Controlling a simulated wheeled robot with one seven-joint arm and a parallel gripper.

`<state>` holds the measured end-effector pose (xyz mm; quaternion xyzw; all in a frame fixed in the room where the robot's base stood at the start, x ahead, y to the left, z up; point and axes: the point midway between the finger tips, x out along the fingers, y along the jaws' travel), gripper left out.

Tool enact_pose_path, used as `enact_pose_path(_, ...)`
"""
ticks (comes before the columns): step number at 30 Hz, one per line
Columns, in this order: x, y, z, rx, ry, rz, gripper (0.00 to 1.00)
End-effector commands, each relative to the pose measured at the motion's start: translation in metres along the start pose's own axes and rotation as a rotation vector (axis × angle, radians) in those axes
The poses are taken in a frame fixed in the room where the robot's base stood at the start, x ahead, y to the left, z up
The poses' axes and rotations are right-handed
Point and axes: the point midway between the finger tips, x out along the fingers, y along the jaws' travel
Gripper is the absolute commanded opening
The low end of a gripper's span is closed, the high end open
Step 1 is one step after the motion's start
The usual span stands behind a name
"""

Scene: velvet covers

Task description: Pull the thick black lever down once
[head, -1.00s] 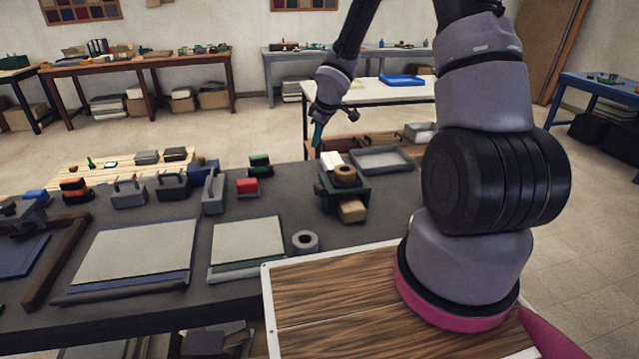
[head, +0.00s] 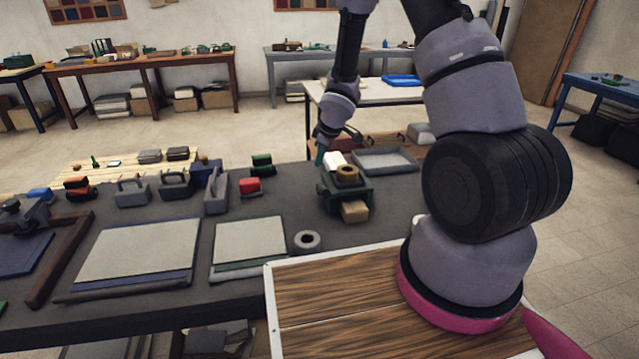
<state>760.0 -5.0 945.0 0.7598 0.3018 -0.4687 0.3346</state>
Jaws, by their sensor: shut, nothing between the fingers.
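I cannot clearly pick out a thick black lever in the head view. A small dark green device (head: 345,197) stands on the bench at the middle right, with a brown roll on top and a tan block at its front. My gripper (head: 320,158) points down at the back left of this device, close to the white block (head: 334,160) there. Its teal fingertips are small in the picture, shut and empty. I cannot tell whether they touch anything. A grey tool with dark parts (head: 30,215) is partly cut off at the left edge.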

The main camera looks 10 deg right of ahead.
Motion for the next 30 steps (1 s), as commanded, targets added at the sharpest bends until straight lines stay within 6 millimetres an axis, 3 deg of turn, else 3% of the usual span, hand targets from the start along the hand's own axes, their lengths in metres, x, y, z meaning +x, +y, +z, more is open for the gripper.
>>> enact_pose_path(9,0.021,-0.015,0.015,0.0,0.0,0.0,0.0)
enact_pose_path(30,0.024,-0.017,0.017,0.0,0.001,0.002,0.0)
